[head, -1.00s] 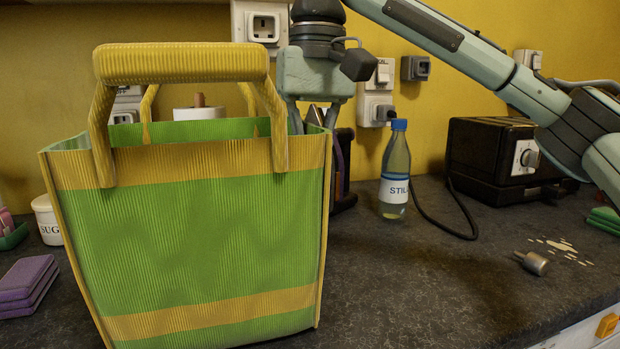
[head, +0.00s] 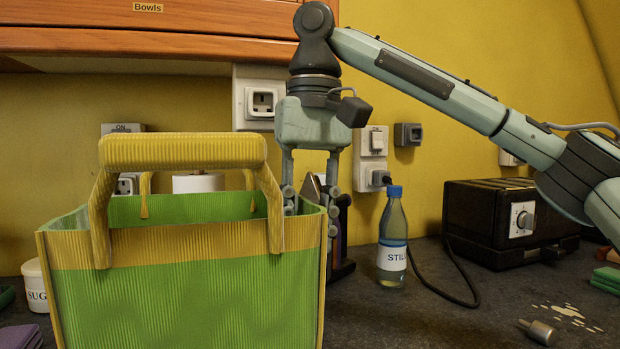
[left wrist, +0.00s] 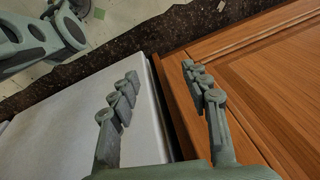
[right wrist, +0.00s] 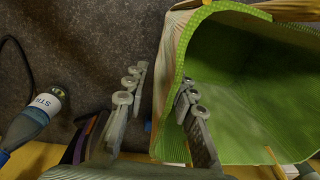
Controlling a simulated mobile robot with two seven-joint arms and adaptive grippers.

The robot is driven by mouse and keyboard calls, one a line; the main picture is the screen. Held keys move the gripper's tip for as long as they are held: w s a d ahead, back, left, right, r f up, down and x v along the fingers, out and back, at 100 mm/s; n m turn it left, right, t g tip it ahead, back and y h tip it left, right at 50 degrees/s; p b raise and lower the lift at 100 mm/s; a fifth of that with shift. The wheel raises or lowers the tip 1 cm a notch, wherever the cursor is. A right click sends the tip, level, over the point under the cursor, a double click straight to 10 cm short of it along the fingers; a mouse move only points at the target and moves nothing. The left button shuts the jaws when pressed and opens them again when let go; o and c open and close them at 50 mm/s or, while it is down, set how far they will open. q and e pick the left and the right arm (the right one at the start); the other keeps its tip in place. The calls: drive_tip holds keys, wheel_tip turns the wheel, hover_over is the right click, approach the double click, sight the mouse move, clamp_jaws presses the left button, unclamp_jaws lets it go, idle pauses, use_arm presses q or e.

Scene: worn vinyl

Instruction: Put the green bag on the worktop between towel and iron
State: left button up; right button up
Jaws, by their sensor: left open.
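The green bag (head: 185,300), with yellow bands and handles, stands upright on the dark worktop (head: 420,325) at left. My right gripper (head: 310,215) is open at the bag's right rim, one finger inside and one outside. The right wrist view shows the bag wall (right wrist: 172,85) between my right fingers (right wrist: 162,98). My left gripper (left wrist: 160,82) is open and empty in the left wrist view, above a wooden panel and a pale surface. A white roll (head: 198,183), possibly the towel, is mostly hidden behind the bag. A dark, purple-edged object (head: 342,240), possibly the iron, stands behind my right fingers.
A water bottle (head: 392,245) stands right of the bag, with a black cable (head: 445,275) beside it. A black appliance (head: 505,225) is at right. A metal piece (head: 538,331) lies near a spill. Worktop between bag and metal piece is mostly clear.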

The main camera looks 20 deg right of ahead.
wheel_tip(320, 180, up, 9)
drive_tip(key=shift+d, duration=0.2)
idle(0.3)
